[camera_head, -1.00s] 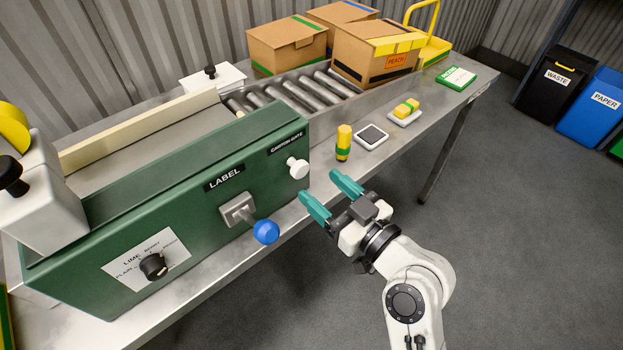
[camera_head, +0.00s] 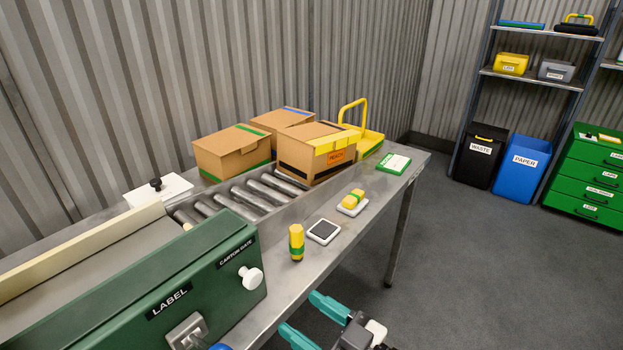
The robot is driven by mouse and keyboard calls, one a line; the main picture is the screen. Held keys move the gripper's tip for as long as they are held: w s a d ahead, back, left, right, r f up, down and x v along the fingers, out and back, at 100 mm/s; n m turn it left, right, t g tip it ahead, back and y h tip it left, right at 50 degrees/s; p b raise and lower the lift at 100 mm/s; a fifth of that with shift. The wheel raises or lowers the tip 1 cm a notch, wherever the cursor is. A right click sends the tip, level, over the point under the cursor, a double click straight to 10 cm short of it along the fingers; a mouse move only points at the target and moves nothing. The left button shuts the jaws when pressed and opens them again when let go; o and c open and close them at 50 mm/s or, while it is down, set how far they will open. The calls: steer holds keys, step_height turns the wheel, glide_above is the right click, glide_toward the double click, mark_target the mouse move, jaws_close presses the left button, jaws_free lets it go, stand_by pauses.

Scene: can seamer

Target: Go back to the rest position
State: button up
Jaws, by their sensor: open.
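My gripper (camera_head: 313,322) shows at the bottom edge of the head view, with its two teal fingers apart and nothing between them. It is beside the front edge of the metal bench (camera_head: 288,297), to the right of the green machine (camera_head: 205,283). The machine carries a LABEL plate, a lever and a white CARTON GATE knob (camera_head: 251,278). The blue ball of the lever is mostly cut off by the bottom edge. Most of my arm is out of view.
On the bench are a yellow-green bottle (camera_head: 296,242), a dark-faced pad (camera_head: 323,231), a yellow block (camera_head: 353,198) and a green-white card (camera_head: 393,164). Cartons (camera_head: 231,153) stand by the rollers. Bins (camera_head: 522,176) and green drawers (camera_head: 590,180) stand right. The grey floor between is clear.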

steer(key=s+d+f+m+g+h, duration=0.2)
steer(key=s+d+f+h, duration=0.15)
steer(key=d+f, duration=0.35)
steer(key=s+d+f+m+g+h, duration=0.2)
steer(key=s+d+f+h, duration=0.15)
steer(key=d+f, duration=0.4)
steer(key=s+d+f+m+g+h, duration=0.3)
steer(key=s+d, duration=0.3)
steer(key=s, duration=0.2)
steer(key=s+d+f+m+g+h, duration=0.3)
steer(key=s+d+f+h, duration=0.1)
steer(key=s+d, duration=0.3)
steer(key=shift+s+f+m, duration=0.25)
steer(key=shift+s+m, duration=0.15)
steer(key=shift+s, duration=0.85)
steer(key=shift+d, duration=0.1)
